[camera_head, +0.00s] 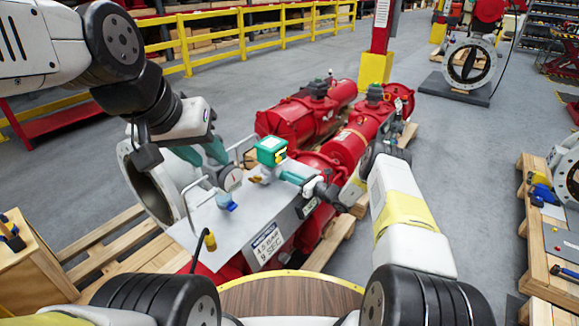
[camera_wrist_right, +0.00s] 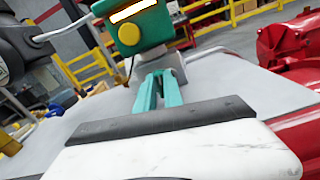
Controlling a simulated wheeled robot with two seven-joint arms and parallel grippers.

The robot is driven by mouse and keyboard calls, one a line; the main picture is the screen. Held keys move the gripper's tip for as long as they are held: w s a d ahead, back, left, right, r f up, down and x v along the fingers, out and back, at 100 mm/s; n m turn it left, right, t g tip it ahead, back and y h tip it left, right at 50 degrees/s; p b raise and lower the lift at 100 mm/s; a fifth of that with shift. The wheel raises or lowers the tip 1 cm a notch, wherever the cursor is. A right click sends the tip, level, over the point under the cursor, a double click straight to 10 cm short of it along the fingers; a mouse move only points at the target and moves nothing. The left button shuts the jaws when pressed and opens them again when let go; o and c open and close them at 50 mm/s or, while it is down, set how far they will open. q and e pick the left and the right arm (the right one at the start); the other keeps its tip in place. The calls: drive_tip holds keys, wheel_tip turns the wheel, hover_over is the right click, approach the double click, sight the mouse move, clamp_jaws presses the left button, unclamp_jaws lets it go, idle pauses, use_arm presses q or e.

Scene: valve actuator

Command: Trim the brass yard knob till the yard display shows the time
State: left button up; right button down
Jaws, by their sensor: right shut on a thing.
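My right gripper (camera_head: 288,177) reaches to the foot of the box. In the right wrist view its teal fingers (camera_wrist_right: 159,76) are close together just below the box; what they hold is hidden. My left gripper (camera_head: 210,160) is above a round gauge (camera_head: 232,180); its fingertips are unclear.
A placard (camera_head: 266,243) on the plate's front reads 1.5 BAR 9 SEC. Red actuator cylinders (camera_head: 300,117) lie behind, and a grey flange ring (camera_head: 150,185) is at left.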

drive_tip(key=shift+w+d+m, duration=0.1)
drive_tip(key=shift+w+m, duration=0.05)
drive_tip(key=shift+m, duration=1.15)
drive_tip(key=shift+w+d+m, duration=0.1)
drive_tip(key=shift+m, duration=1.2)
drive_tip(key=c, duration=1.5)
unclamp_jaws()
drive_tip(key=shift+o, duration=0.2)
drive_tip(key=v, duration=0.8)
drive_tip(key=shift+a, duration=0.1)
